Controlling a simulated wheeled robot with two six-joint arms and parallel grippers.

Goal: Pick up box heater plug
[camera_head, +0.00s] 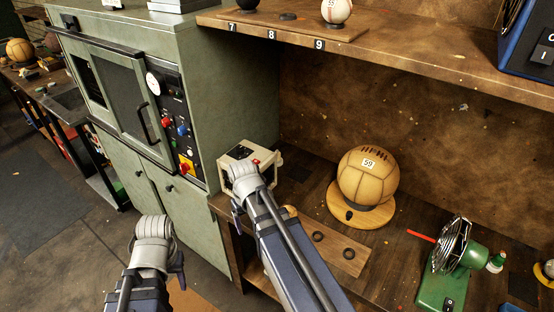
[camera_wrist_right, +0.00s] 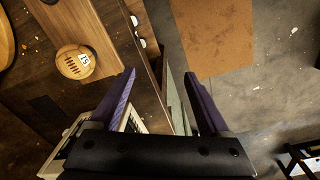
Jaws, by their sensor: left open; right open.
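The cream box heater (camera_head: 240,157), with a red knob on it, stands at the left end of the bench beside the green cabinet. Part of it shows in the right wrist view (camera_wrist_right: 133,119), behind my gripper. I cannot make out its plug in either view. My right gripper (camera_wrist_right: 163,75) is open and empty, with its purple fingers spread apart. In the head view my right wrist covers part of the heater's front. My left gripper (camera_head: 181,278) is lower left, over the floor in front of the cabinet; its fingers are mostly hidden behind the wrist.
A stitched ball (camera_head: 368,175) tagged 59 sits on a round wooden stand. A green fan (camera_head: 447,258) stands to the right. A small tan ball (camera_wrist_right: 75,62) rests on a plank. The green cabinet (camera_head: 205,65) rises left of the bench, with open floor (camera_head: 60,215) before it.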

